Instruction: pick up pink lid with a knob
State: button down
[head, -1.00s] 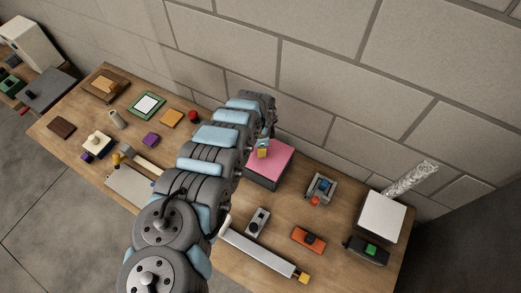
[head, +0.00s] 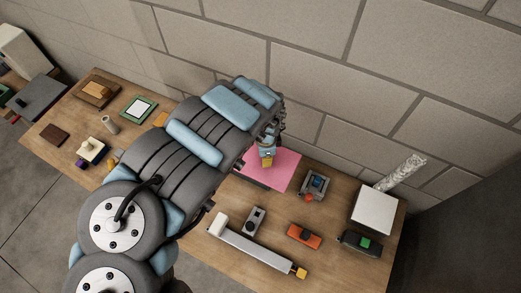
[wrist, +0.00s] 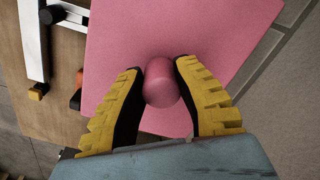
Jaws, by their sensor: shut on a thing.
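The pink lid (head: 284,172) is a flat square plate near the wall, partly hidden behind my arm and gripper in the head view. In the wrist view the lid (wrist: 190,30) fills much of the picture, and its round pink knob (wrist: 161,84) stands between my yellow and black fingers. My gripper (wrist: 159,72) is shut on the knob, one finger on each side. In the head view my gripper (head: 267,158) is over the lid. I cannot tell whether the lid is clear of what lies below it.
Right of the lid stand a grey device with a red knob (head: 314,185) and a white box (head: 374,211). An orange block (head: 304,236) and a long white bar (head: 250,248) lie nearer the front. The block wall (head: 330,80) is close behind.

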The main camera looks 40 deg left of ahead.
aim_at(269, 168)
jog(key=d, duration=0.1)
jog(key=s+d+r+p, duration=0.1)
jog(key=shift+s+d+r+p, duration=0.1)
jog(key=shift+d+r+p, duration=0.2)
jog(key=shift+s+d+r+p, duration=0.2)
jog(key=shift+d+r+p, duration=0.15)
jog(key=shift+d+p, duration=0.55)
jog(key=shift+s+d+p, duration=0.15)
jog(key=shift+d+p, duration=0.05)
jog(key=shift+p, duration=0.45)
